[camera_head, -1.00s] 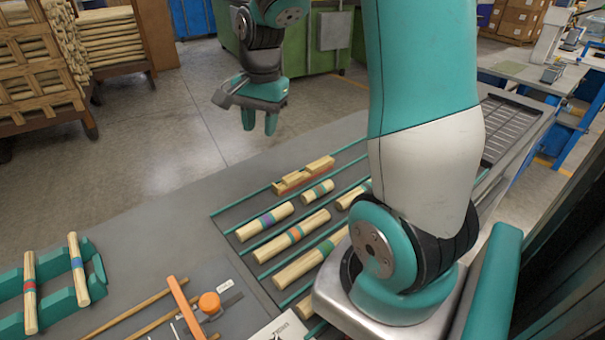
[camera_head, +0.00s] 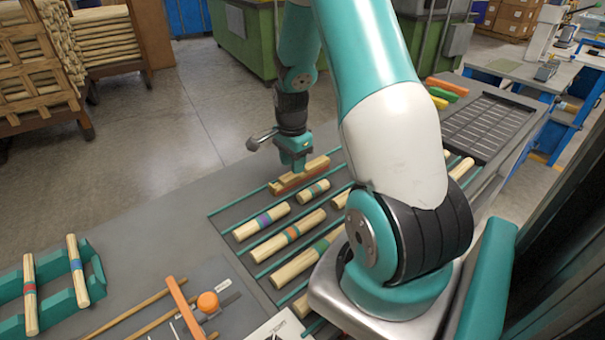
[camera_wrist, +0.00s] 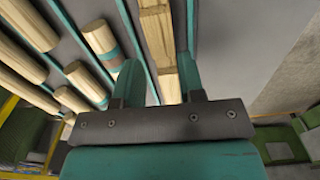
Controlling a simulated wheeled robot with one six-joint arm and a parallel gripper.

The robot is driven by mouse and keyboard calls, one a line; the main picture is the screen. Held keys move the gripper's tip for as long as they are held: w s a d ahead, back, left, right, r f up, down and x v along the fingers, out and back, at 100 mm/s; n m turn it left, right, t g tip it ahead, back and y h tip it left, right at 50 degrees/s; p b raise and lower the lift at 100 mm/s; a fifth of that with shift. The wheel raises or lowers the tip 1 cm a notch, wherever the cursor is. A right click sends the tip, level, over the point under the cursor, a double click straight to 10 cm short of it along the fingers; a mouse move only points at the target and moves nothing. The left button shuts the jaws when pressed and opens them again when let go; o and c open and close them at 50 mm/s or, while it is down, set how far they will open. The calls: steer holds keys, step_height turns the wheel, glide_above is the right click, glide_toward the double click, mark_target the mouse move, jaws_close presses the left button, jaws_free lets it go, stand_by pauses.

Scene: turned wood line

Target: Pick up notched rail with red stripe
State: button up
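A notched pale wood rail (camera_head: 317,168) with a reddish-brown side lies at the far end of the slotted rack. It also shows in the wrist view (camera_wrist: 157,35), running lengthwise with its raised blocks. I cannot make out a separate red stripe on it. My gripper (camera_head: 296,168) points down over the rail in the head view and hides part of it. In the wrist view the two teal fingers of my gripper (camera_wrist: 160,75) stand apart, one on each side of the rail, with gaps showing. Nothing is held.
Banded dowels, one with a purple band (camera_head: 262,222) and one with an orange band (camera_head: 289,238), lie in lanes beside the rail. A green holder (camera_head: 62,300) with two dowels is at left. A dark gridded tray (camera_head: 487,127) lies at the back right.

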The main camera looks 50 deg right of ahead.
mark_target(291, 176)
steer(key=f, duration=0.3)
steer(key=f+p, duration=0.1)
steer(key=f, duration=0.1)
steer(key=shift+w+a, duration=0.1)
steer(key=shift+a, duration=0.15)
steer(key=c, duration=0.6)
steer(key=shift+r, duration=0.1)
